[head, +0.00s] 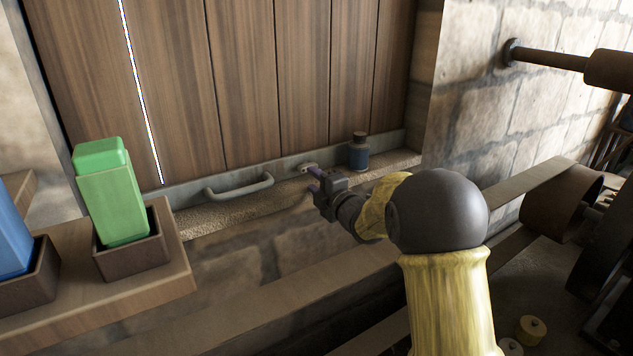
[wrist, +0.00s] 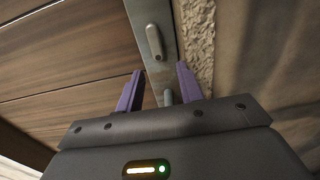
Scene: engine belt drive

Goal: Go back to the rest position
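My gripper (head: 314,180) is at the end of my yellow and black arm, in front of the sill below the wooden shutter (head: 245,80). In the wrist view, the two purple fingers of my gripper (wrist: 159,70) stand apart with nothing clamped between them. Beyond the fingertips is a grey metal strip with a small rounded catch (wrist: 155,42). A short grey piece (wrist: 168,97) shows between the fingers; whether it touches either finger cannot be told. In the head view, a small catch (head: 308,167) sits just behind the fingertips.
A bar handle (head: 240,187) is on the metal strip left of my gripper. A dark blue bottle (head: 359,152) stands on the sill close right. A green block (head: 113,190) stands in a holder on the left shelf. A belt drum (head: 560,203) and pipe (head: 550,60) are right.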

